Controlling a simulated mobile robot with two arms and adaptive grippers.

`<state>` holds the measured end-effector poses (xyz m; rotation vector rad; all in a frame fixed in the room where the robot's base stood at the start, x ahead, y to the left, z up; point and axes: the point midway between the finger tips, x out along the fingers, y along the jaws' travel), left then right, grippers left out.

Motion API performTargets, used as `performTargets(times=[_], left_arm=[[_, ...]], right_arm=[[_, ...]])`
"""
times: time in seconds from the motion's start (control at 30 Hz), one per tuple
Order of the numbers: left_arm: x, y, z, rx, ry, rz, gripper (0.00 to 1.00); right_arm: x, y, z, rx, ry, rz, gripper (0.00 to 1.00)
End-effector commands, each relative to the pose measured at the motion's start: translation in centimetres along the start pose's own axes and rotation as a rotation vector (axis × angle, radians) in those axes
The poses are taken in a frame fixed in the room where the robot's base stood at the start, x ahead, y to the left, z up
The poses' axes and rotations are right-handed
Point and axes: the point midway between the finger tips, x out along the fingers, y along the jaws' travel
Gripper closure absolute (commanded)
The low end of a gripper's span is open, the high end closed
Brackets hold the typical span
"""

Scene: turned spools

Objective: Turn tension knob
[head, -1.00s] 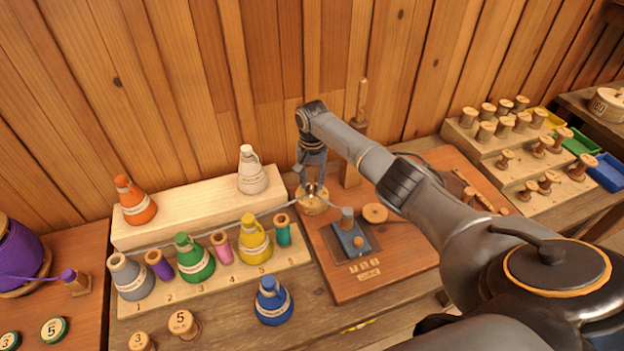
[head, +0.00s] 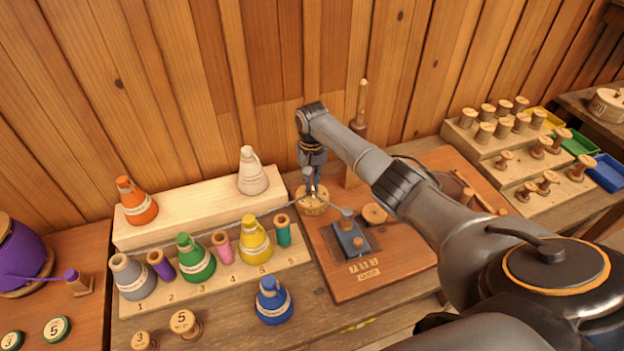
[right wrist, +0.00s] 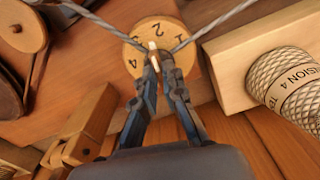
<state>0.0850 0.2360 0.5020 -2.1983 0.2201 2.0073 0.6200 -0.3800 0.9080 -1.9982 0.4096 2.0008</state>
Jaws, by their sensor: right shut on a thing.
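The tension knob is a round wooden dial (head: 314,208) at the left edge of the reddish board. In the right wrist view its face (right wrist: 165,32) shows the numbers 1 to 4 and a small pale peg in the middle. My right gripper (head: 311,189) points down over the dial. In the right wrist view its fingertips (right wrist: 154,58) are closed on the peg, hiding part of the face. My left gripper is not in view.
A grey cord runs past the dial on both sides. Left of it stand a white cone (head: 252,172) on a pale shelf and a yellow cone (head: 254,238). A grey metal block (head: 351,238) sits on the board (head: 345,290) just right. The plank wall rises close behind.

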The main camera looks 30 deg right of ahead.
Motion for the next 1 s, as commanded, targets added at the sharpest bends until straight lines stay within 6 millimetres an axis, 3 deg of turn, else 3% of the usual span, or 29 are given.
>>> performTargets(times=[0.5,1.0], left_arm=[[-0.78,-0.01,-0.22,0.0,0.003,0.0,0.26],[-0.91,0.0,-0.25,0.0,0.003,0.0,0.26]], right_arm=[[-0.17,-0.22,-0.08,-0.429,0.004,-0.001,1.0],[-0.17,-0.3,-0.1,-0.6,0.006,0.0,1.0]])
